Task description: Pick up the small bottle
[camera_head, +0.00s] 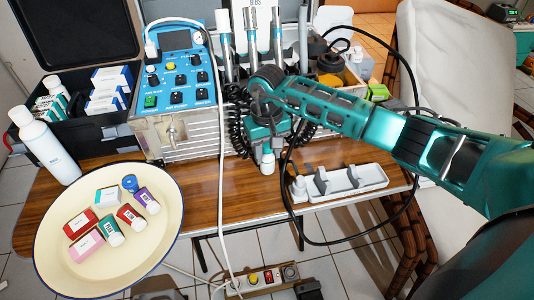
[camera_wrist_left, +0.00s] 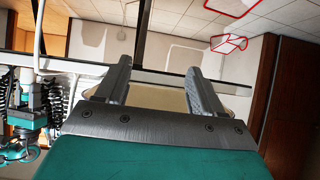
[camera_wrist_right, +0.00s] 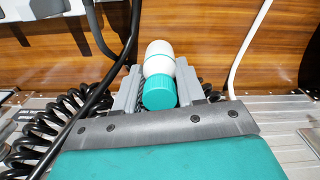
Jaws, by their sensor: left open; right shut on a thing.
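The small bottle (camera_wrist_right: 160,68) is white with a teal cap or band facing the right wrist camera. My right gripper (camera_wrist_right: 158,88) is shut on it, one finger on each side. In the head view the bottle (camera_head: 267,161) shows below my right gripper (camera_head: 266,146), in front of the dental unit and over the wooden table. I cannot tell whether it touches the table. My left gripper (camera_wrist_left: 155,88) is open, with nothing between its fingers, and a cream surface shows behind them. In the head view only a dark piece at the bottom edge may be part of my left arm.
A cream tray (camera_head: 60,276) with several small boxes and bottles is at the left. A blue dental unit (camera_head: 175,75) stands behind. A white holder (camera_head: 345,182) sits right of the bottle. Black coiled cables hang close around my right gripper. A white bottle (camera_head: 47,148) stands far left.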

